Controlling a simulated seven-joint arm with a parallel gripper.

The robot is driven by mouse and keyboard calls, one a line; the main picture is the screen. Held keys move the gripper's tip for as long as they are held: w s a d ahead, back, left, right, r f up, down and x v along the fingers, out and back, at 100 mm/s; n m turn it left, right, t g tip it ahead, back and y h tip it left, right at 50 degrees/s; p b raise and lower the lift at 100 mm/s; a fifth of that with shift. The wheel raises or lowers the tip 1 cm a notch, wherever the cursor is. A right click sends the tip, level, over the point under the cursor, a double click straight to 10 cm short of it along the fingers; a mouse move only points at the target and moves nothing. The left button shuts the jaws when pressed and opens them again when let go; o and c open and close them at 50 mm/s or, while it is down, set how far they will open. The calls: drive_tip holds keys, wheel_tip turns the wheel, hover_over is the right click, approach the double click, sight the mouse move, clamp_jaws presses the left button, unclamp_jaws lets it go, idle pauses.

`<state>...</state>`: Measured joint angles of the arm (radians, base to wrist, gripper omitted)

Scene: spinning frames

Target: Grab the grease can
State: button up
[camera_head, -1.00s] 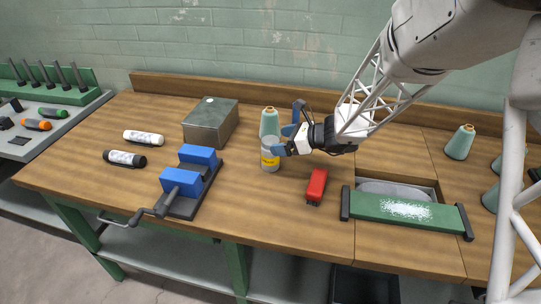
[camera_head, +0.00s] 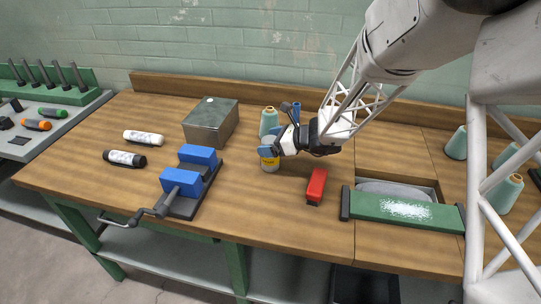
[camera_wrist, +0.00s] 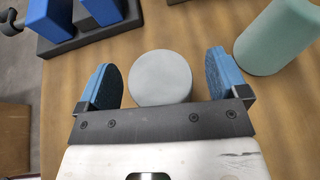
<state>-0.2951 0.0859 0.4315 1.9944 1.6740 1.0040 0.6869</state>
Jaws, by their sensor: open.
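The grease can (camera_head: 269,164) is a light grey cylinder with a yellow label, upright on the wooden bench. In the head view its upper part is hidden by my gripper (camera_head: 273,149). In the wrist view its round grey top (camera_wrist: 160,77) lies between my two blue fingers (camera_wrist: 160,80), nearer the left one. A small gap shows on the left side and a wider one on the right. My gripper is open around the can, with no finger seen pressing on it.
A green thread cone (camera_head: 268,121) stands close behind the can. A red stapler-like object (camera_head: 316,185) lies to the right. A blue vise (camera_head: 189,182) is at the left, and a metal box (camera_head: 211,122) behind it. Bare bench lies in front of the can.

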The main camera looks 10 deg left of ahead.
drive_tip(key=shift+c, duration=0.3)
drive_tip(key=c, duration=1.5)
drive_tip(key=shift+c, duration=0.2)
drive_tip(key=shift+r, duration=0.15)
drive_tip(key=shift+r, duration=1.45)
drive_tip(key=shift+s+d+r, duration=0.15)
drive_tip(key=shift+s+r, duration=0.05)
drive_tip(key=shift+r, duration=0.05)
drive_tip(key=s+d+r, duration=0.1)
drive_tip(key=s+d, duration=0.6)
drive_tip(key=s, duration=0.6)
drive_tip(key=shift+s+r, duration=0.15)
drive_tip(key=shift+s, duration=0.2)
drive_tip(key=shift+d, duration=0.1)
